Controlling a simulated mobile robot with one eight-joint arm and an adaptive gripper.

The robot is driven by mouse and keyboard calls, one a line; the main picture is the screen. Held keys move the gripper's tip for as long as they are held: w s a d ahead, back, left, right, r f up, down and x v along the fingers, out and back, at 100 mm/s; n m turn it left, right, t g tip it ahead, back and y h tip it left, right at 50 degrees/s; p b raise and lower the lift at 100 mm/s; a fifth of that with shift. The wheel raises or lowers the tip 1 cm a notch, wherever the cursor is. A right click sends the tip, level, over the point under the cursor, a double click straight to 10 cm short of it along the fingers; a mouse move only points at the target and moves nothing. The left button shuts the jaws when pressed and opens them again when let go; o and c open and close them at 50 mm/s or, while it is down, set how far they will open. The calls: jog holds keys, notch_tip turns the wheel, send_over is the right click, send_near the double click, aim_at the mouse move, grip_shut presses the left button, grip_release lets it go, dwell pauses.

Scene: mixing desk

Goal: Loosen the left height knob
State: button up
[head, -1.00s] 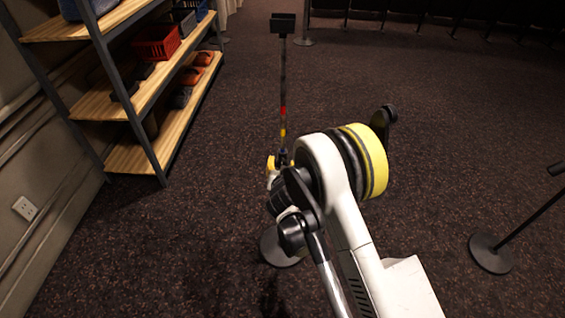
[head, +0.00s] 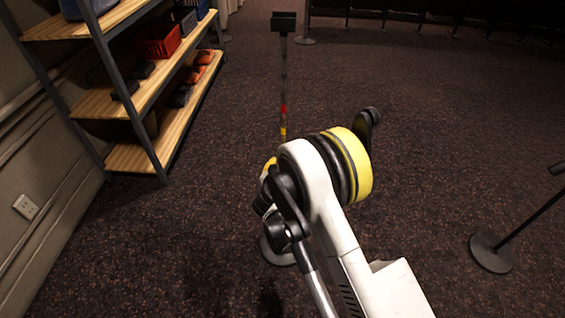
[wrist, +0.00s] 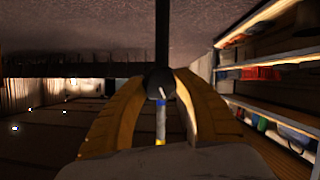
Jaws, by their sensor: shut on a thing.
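A thin dark stand pole (head: 284,85) with red and yellow bands rises behind my arm in the head view. A black plate (head: 284,22) tops it, and my arm hides its lower part. In the wrist view my gripper (wrist: 163,80) has its two yellow-orange fingers closed around a round black knob (wrist: 159,85) with a small white mark. The pole runs above and below the knob there, with blue and yellow bands below it. In the head view only a yellow sliver of my gripper shows beside my arm.
A wooden shelf rack (head: 150,95) with a red crate (head: 163,42) and shoes stands at the left by the wall. A round stand base (head: 491,253) with a slanted pole is at the right. Open dark carpet (head: 440,120) lies between.

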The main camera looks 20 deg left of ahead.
jog(key=n+t+h, duration=0.1)
jog(key=n+h, duration=0.2)
jog(key=n, duration=0.1)
jog(key=shift+a, duration=0.1)
jog(key=n+t+h, duration=0.1)
jog(key=n, duration=0.1)
jog(key=n+t, duration=0.1)
jog(key=n, duration=0.2)
jog(key=shift+f+h, duration=0.1)
jog(key=shift+h, duration=0.3)
jog(key=shift+n, duration=0.4)
jog(key=o, duration=1.2)
jog(key=s, duration=0.5)
jog(key=s+a, duration=0.1)
jog(key=s, duration=0.1)
jog(key=shift+s+r, duration=0.2)
jog(key=shift+r, duration=0.1)
